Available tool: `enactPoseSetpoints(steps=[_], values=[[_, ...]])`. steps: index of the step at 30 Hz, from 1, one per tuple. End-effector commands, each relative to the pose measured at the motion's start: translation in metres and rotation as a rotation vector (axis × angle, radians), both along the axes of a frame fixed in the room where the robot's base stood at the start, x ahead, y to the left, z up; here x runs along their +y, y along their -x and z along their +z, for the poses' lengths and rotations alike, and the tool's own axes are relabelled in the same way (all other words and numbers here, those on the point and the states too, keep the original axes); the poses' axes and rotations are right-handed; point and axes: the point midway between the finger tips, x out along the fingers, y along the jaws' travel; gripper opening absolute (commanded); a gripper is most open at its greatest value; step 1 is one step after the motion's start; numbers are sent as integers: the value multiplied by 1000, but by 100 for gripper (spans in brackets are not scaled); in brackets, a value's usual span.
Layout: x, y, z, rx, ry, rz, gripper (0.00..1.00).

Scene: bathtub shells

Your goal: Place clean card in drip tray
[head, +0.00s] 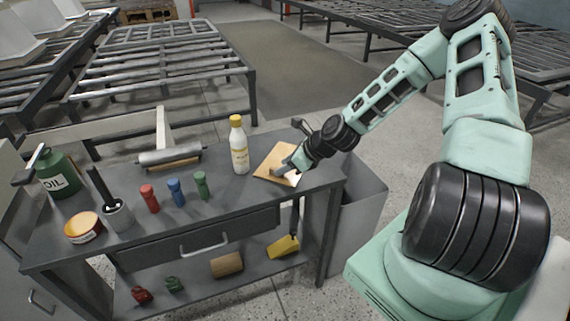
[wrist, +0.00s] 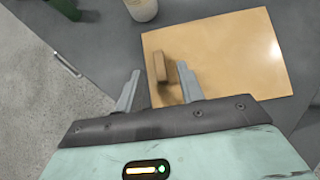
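A flat tan rectangular sheet (head: 272,158), which may be the card, lies on the right end of the grey workbench; it fills the upper right of the wrist view (wrist: 230,55). My gripper (head: 287,168) is low over the sheet's right part in the head view. In the wrist view its two grey fingers (wrist: 158,80) are apart. A small brown block-like piece (wrist: 158,68) shows between the fingertips, close to the right one; I cannot tell whether they touch. I cannot make out a drip tray for certain.
A white bottle (head: 239,150) with a yellow cap stands left of the sheet. Red (head: 150,198), blue (head: 176,192) and green (head: 201,185) small bottles, a roller (head: 169,156), an orange-lidded tin (head: 83,228) and an oil can (head: 58,175) stand further left. A grey bin (head: 352,215) stands at the right.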

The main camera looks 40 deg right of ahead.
Motion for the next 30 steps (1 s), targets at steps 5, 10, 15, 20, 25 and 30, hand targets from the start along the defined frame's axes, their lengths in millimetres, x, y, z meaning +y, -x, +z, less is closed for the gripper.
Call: enactPoseSetpoints(steps=[5, 10, 15, 20, 25, 30], values=[[8, -14, -17, 0, 0, 1, 38], [10, -17, -20, 1, 0, 0, 38], [9, -17, -20, 0, 0, 0, 27], [9, -17, -20, 0, 1, 1, 0], [9, -17, -20, 0, 1, 1, 0], [9, -17, -13, -2, 1, 1, 0]])
